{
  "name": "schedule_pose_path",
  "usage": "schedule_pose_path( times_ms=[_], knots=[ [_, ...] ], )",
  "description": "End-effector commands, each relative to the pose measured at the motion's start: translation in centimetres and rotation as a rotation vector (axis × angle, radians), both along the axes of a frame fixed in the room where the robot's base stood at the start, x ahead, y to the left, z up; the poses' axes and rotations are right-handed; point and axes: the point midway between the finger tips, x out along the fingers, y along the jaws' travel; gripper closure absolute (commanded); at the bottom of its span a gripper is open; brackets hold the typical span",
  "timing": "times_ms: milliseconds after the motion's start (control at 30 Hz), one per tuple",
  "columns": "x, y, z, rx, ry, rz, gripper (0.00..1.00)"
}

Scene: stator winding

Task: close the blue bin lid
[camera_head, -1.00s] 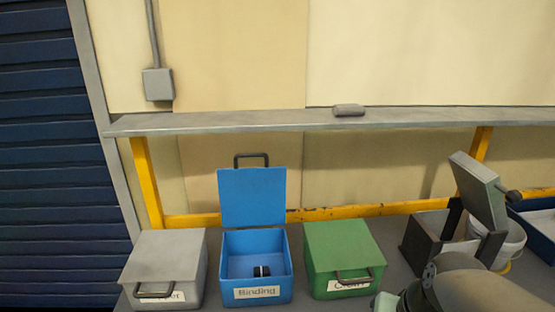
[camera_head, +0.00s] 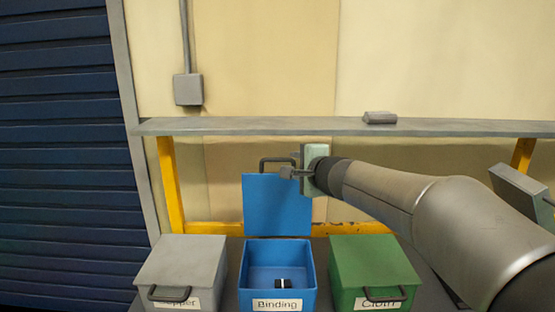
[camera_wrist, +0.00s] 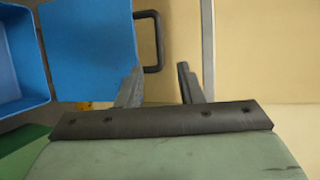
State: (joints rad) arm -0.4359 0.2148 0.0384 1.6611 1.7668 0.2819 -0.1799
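The blue bin (camera_head: 277,299), labelled "Binding", stands open with a small dark object (camera_head: 283,284) inside. Its blue lid (camera_head: 277,205) is raised upright at the back, with a dark handle (camera_head: 278,160) on its top edge. In the wrist view the lid (camera_wrist: 88,50) and handle (camera_wrist: 160,42) show at upper left. My gripper (camera_head: 292,172) is at the right side of the handle. In the wrist view my gripper (camera_wrist: 157,70) has its two fingers apart, with the handle's near end about level with the gap between the tips. Contact cannot be told.
A closed grey bin (camera_head: 180,262) stands left of the blue bin, and a closed green bin (camera_head: 374,262) stands right. A grey shelf (camera_head: 250,126) runs behind, above the lid, with a small grey object (camera_head: 380,117) on it. My arm crosses above the right side.

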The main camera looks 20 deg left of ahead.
Motion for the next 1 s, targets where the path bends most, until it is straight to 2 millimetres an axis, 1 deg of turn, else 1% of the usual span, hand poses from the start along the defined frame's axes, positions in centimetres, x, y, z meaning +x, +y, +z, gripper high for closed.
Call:
schedule_pose_path(
  times_ms=[33, 100, 400, 500, 700, 1000],
  knots=[
    [0.8, 0.9, -0.2, 0.0, 0.004, 0.001, 0.67],
    [1.9, 1.9, -0.5, 0.0, 0.004, 0.002, 0.67],
    [6.5, 6.2, -1.8, -0.002, 0.002, 0.001, 0.67],
    [7.7, 7.4, -2.3, -0.002, 0.002, 0.001, 0.67],
    [9.2, 8.8, -2.9, -0.001, 0.0, 0.001, 0.67],
    [9.6, 9.1, -3.2, -0.001, -0.001, 0.001, 0.67]
  ],
)
